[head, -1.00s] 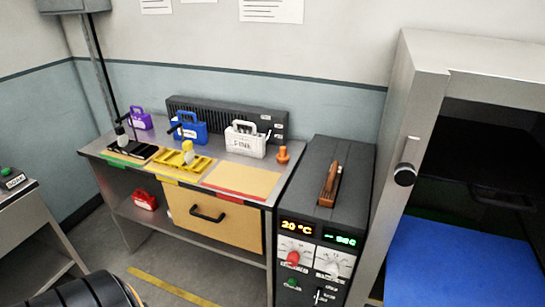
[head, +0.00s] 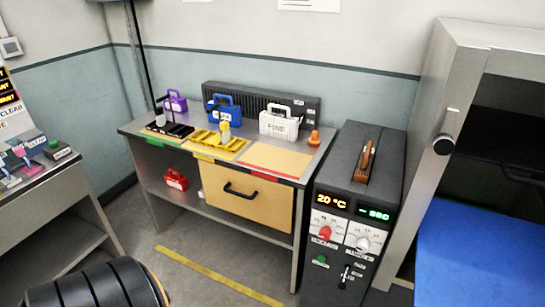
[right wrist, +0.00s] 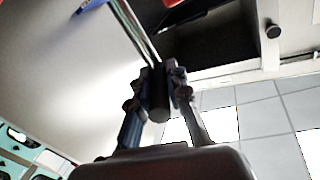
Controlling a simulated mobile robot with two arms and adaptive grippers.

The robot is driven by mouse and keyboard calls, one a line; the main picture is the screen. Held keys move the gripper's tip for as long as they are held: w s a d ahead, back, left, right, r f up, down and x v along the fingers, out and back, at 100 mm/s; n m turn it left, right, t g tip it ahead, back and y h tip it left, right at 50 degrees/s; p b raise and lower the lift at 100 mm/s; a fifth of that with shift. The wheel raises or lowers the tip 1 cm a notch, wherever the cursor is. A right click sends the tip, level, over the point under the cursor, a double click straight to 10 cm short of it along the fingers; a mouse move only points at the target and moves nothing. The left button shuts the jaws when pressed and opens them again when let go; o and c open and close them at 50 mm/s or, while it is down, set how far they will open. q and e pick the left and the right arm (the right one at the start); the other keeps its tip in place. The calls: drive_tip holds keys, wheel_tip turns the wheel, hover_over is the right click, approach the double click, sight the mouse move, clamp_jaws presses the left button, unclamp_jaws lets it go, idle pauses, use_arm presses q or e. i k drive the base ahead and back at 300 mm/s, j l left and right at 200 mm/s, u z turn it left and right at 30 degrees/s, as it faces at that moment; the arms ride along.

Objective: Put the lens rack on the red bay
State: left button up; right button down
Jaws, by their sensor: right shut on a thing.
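The red bay is the tan panel (head: 272,158) with a red front strip at the right of the bench top in the head view; its surface is bare. In the right wrist view my right gripper (right wrist: 160,72) is shut on a dark, rounded bar (right wrist: 159,100), which lies between its fingers. Most of the held thing is hidden or dark, so I cannot tell whether it is the lens rack. Neither gripper shows in the head view.
A black tray (head: 168,131) and a yellow tray (head: 216,143) occupy the other bays. Behind stand purple, blue (head: 223,108) and white (head: 279,123) cases. An orange knob (head: 314,138) stands right of the red bay. A dark unit (head: 350,165) and open cabinet are farther right.

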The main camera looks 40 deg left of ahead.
sight(276, 158)
drive_tip(key=i+j, duration=0.1)
drive_tip(key=j, duration=0.4)
drive_tip(key=i+j, duration=0.1)
drive_tip(key=j, duration=0.95)
drive_tip(key=i+j, duration=0.15)
drive_tip(key=j, duration=0.4)
